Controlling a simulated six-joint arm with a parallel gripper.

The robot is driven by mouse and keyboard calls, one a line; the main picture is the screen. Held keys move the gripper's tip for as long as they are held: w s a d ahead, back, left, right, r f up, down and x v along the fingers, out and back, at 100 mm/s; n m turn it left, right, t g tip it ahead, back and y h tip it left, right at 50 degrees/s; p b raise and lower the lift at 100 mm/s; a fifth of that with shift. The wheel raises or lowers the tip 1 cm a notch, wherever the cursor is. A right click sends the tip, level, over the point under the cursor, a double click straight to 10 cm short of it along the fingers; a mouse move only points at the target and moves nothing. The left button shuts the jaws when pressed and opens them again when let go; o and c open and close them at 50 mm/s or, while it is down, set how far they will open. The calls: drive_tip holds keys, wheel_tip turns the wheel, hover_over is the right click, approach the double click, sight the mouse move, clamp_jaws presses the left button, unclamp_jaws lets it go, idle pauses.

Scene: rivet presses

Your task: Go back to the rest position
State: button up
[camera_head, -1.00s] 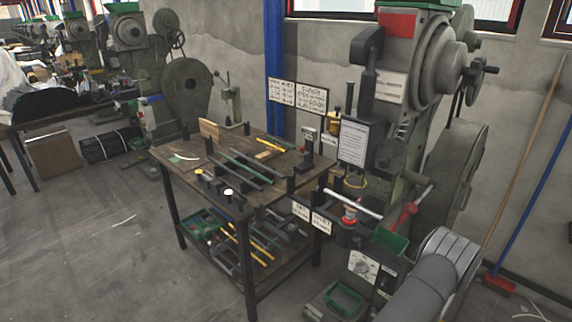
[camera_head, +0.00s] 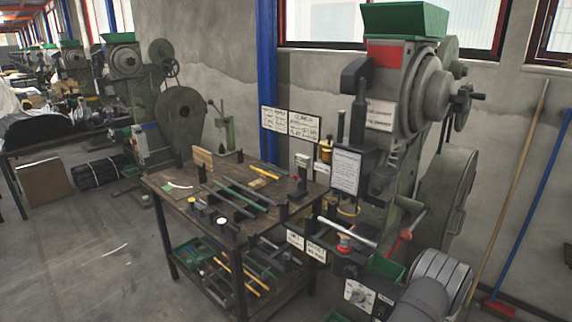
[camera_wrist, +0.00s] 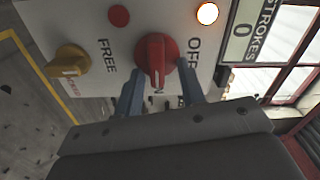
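In the wrist view my gripper (camera_wrist: 160,68) has its two blue-grey fingers apart, pointing at a light control panel (camera_wrist: 95,20). A red rotary knob (camera_wrist: 155,55) on the panel shows between and beyond the fingertips, with room on either side of its narrow grip. I cannot tell how far the tips are from the panel. The word FREE is left of the knob and OFF is to its right. In the head view my grey arm is at the lower right, and my gripper is not visible there.
The panel also has a yellow knob (camera_wrist: 68,62), a red button (camera_wrist: 119,15), a lit lamp (camera_wrist: 207,13) and a STROKES counter showing 0 (camera_wrist: 240,30). Floor at left is open.

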drive_tip(key=n, duration=0.5)
drive_tip(key=shift+w+a+r, duration=0.1)
drive_tip(key=shift+r, duration=0.15)
drive_tip(key=o, duration=0.7)
drive_tip(key=s+a+n, duration=1.2)
drive_tip(key=a, duration=0.1)
drive_tip(key=x, duration=1.1)
drive_tip(key=f+x, duration=0.1)
drive_tip(key=x, duration=0.5)
drive_tip(key=shift+w+d, duration=0.15)
drive_tip(key=shift+w, duration=0.25)
drive_tip(key=shift+m, duration=0.3)
drive_tip(key=c, duration=0.9)
